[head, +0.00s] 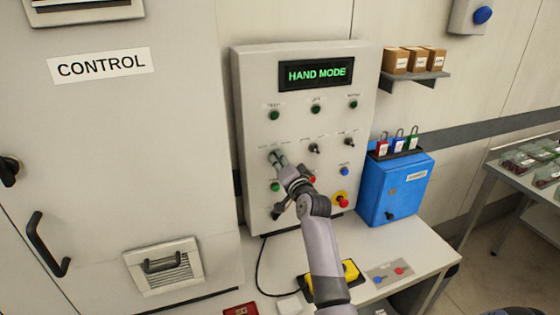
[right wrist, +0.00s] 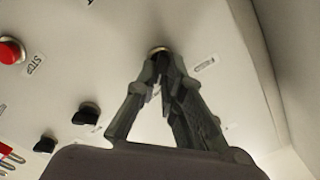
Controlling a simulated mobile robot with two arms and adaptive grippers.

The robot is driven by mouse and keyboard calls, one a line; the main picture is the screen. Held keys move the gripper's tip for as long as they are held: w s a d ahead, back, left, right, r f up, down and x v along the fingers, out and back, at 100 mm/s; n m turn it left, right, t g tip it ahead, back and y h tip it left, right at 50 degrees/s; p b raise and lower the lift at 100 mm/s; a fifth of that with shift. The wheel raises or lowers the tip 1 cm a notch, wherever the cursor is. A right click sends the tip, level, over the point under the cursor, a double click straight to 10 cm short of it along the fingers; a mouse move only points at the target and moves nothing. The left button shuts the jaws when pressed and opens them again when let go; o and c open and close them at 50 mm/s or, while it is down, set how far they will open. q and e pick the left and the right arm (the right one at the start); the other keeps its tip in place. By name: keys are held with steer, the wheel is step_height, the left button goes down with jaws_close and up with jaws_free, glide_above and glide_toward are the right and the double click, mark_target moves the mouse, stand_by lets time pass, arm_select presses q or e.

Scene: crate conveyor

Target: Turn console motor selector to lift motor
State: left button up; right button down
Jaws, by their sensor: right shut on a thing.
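The grey console (head: 248,85) stands on the bench, and its display (head: 316,74) reads HAND MODE in green. My right gripper (head: 278,157) reaches the left end of the console's selector row. In the right wrist view its fingers (right wrist: 162,75) are shut on the left selector, whose brass ring (right wrist: 159,49) shows at their tips. The fingers hide the knob, so its direction cannot be told. The middle selector (head: 314,148) and right selector (head: 348,142) stand free. The selector labels are too small to read. My left gripper is not in view.
Below the selectors are a green button (head: 275,187), a red button (head: 312,179), a blue button (head: 345,171) and a red emergency stop (head: 342,202). A blue box (head: 400,195) with padlocks above stands right of the console. A yellow item (head: 349,271) lies on the bench.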

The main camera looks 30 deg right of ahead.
steer(key=shift+n, duration=0.4)
steer(key=n+p, duration=0.2)
steer(key=n, duration=0.6)
steer(key=shift+a+r+n, duration=0.1)
steer(key=shift+a+n, duration=0.05)
steer(key=shift+n, duration=0.25)
steer(key=shift+n+p, duration=0.3)
stand_by(0.3)
steer(key=c, duration=1.7)
jaws_free()
